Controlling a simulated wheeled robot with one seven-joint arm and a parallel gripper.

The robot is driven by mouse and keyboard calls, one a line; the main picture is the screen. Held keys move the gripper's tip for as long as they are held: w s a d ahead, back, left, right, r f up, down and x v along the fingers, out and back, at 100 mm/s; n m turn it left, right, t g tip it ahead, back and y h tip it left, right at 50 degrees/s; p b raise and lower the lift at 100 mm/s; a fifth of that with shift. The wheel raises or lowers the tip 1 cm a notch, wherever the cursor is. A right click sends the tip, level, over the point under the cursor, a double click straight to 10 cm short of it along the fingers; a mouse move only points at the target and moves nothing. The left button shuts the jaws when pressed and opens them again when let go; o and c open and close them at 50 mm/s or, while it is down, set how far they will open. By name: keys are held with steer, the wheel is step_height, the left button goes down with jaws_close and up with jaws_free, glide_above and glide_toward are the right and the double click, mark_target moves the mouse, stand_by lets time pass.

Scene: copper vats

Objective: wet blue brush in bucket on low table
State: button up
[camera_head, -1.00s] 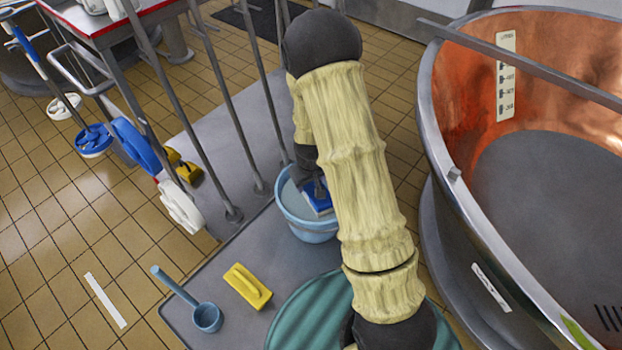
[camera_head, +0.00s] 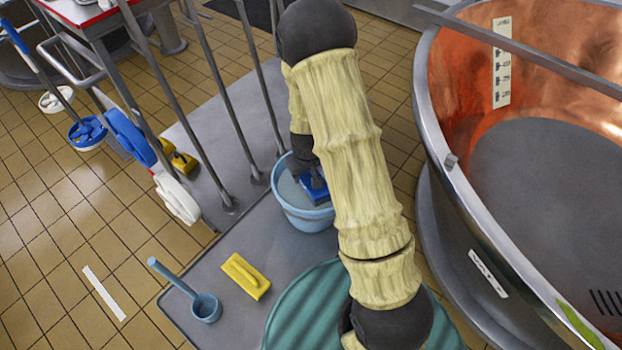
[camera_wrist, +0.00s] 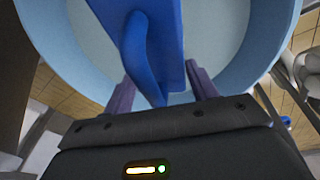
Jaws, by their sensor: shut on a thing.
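The blue brush (camera_head: 314,186) is at the light-blue bucket (camera_head: 309,218) on the low grey table (camera_head: 236,228). In the wrist view my gripper (camera_wrist: 163,88) is shut on the handle of the blue brush (camera_wrist: 135,55), with one purple finger on each side. The brush is over or inside the bucket opening, and the bucket's rim (camera_wrist: 283,40) curves around it. The bucket holds a pale grey-blue fill. I cannot tell whether the brush's underside touches it. My arm hides the right part of the bucket in the head view.
A yellow brush (camera_head: 246,276) and a blue ladle (camera_head: 205,307) lie on the low table's front left. A green ridged round lid (camera_head: 300,308) is at front. Metal bars (camera_head: 212,110) stand behind left. A large copper vat (camera_head: 447,160) is at right.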

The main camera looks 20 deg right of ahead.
steer(key=p+v, duration=0.3)
steer(key=v, duration=0.1)
steer(key=w+p+v, duration=0.1)
steer(key=p+v, duration=0.2)
steer(key=p, duration=0.1)
steer(key=w+p+v, duration=0.1)
steer(key=p+v, duration=0.2)
steer(key=v, duration=0.1)
steer(key=shift+w+d+r, duration=0.2)
steer(key=shift+d+r, duration=0.1)
steer(key=shift+r, duration=0.35)
steer(key=shift+s+a, duration=0.1)
